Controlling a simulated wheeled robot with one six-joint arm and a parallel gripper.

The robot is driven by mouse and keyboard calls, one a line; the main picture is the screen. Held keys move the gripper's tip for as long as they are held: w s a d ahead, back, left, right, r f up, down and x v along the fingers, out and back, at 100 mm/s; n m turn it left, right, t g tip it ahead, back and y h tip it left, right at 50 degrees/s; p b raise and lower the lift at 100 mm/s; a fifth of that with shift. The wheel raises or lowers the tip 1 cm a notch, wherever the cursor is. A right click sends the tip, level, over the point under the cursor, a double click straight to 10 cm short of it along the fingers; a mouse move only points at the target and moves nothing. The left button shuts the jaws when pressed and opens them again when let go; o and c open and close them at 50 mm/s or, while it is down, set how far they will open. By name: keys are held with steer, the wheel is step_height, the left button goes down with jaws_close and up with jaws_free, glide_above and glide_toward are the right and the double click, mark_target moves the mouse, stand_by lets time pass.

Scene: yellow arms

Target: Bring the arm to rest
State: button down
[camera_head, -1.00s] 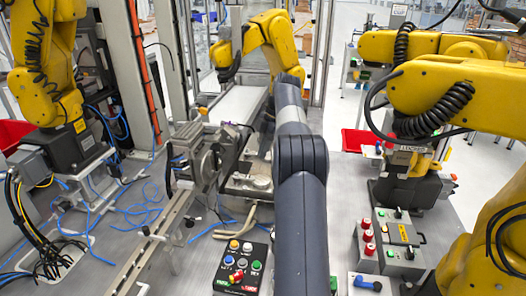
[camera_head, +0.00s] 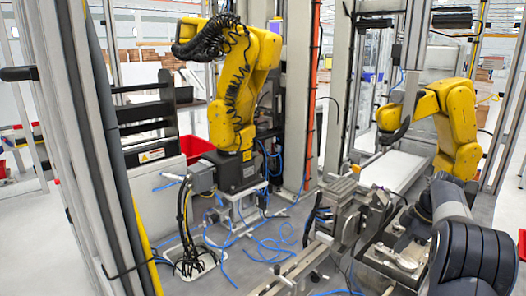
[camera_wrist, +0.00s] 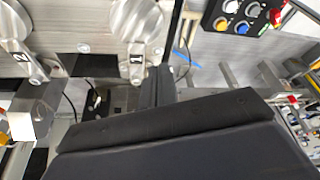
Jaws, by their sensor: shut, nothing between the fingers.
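My gripper (camera_wrist: 157,84) shows in the wrist view as a dark body across the lower half, with narrow dark fingers together at the middle. It is shut and empty. Beyond the fingers lies a metal fixture (camera_wrist: 95,22) with round discs and tags marked 1 and 2. I cannot tell whether the fingers touch it. In the head view my dark arm (camera_head: 468,250) fills the lower right corner, over the right part of the workbench. My gripper cannot be made out there.
A button box (camera_wrist: 245,14) is at the top right of the wrist view. Yellow robot arms stand at the left (camera_head: 238,90) and right (camera_head: 455,120) of the head view. A metal rail (camera_head: 290,272), loose blue cables (camera_head: 270,245) and a grey post (camera_head: 338,90) are near.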

steer(key=shift+w+a+f+m+t+h+b, duration=0.15)
steer(key=shift+a+f+m+t+h+b, duration=0.15)
steer(key=shift+a+f+m, duration=0.7)
steer(key=shift+w+a+f+m+t+h+b, duration=0.25)
steer(key=shift+a+f+m+t, duration=0.2)
steer(key=shift+a+m, duration=1.15)
steer(key=shift+w+a+f+m+t+h+b, duration=0.15)
steer(key=shift+a+f+m+t+h, duration=0.2)
steer(key=shift+a+f+m, duration=0.65)
steer(key=shift+r+m, duration=0.3)
steer(key=shift+m, duration=0.3)
